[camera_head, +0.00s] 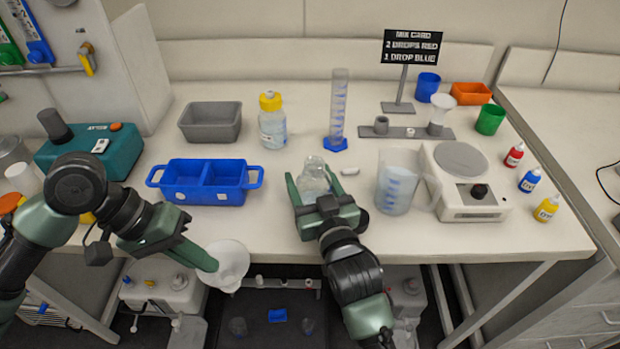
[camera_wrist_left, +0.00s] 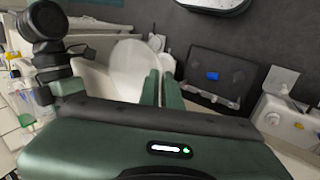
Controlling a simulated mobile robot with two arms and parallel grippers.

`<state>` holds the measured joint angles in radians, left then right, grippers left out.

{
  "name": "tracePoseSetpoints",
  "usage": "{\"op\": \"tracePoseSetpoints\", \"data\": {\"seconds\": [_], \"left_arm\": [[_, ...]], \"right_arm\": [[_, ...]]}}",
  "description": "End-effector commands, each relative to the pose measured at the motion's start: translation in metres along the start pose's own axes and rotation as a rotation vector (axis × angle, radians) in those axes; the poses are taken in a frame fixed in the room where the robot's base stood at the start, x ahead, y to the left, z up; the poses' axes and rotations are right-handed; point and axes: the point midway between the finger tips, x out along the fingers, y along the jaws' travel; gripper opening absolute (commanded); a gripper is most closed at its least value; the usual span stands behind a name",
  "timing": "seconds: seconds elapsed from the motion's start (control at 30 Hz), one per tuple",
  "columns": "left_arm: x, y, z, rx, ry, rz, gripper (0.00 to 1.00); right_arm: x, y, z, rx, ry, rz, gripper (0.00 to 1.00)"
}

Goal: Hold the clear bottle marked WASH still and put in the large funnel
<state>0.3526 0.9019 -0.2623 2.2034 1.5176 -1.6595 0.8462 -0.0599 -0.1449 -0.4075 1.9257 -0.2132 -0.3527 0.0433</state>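My right gripper (camera_head: 316,188) has its fingers on both sides of a clear bottle (camera_head: 314,172), which stands upright at the front middle of the bench. The fingers appear to touch it. No WASH mark can be read on it; the gripper hides its lower front. My left gripper (camera_head: 212,264) is shut on the rim of the large white funnel (camera_head: 231,267) and holds it off the bench's front edge, left of the bottle. In the left wrist view the funnel (camera_wrist_left: 133,66) shows beside the nearly closed fingers (camera_wrist_left: 160,88).
A blue two-part tray (camera_head: 208,197) lies left of the bottle. Behind stand a yellow-capped bottle (camera_head: 272,125) and a graduated cylinder (camera_head: 338,110). A pitcher (camera_head: 396,183) and a scale (camera_head: 470,190) are on the right. A smaller funnel (camera_head: 440,105) sits in a rack.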

Motion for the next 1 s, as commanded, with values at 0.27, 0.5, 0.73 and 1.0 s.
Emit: {"op": "tracePoseSetpoints", "data": {"seconds": [0.27, 0.5, 0.73, 1.0], "left_arm": [[0.000, 0.000, 0.000, 0.000, 0.000, 0.000, 0.00], [0.000, 0.000, 0.000, 0.000, 0.000, 0.000, 0.00], [-0.016, -0.001, -0.009, -0.008, 0.012, 0.000, 0.00], [-0.071, 0.010, -0.042, -0.051, 0.047, 0.009, 0.00]], "right_arm": [[0.000, 0.000, 0.002, 0.000, -0.003, 0.000, 0.00], [0.000, 0.000, 0.001, 0.000, -0.003, 0.000, 0.00], [0.000, 0.000, 0.001, 0.000, -0.003, 0.000, 0.00], [0.000, 0.000, 0.002, 0.000, -0.003, 0.000, 0.00]]}}
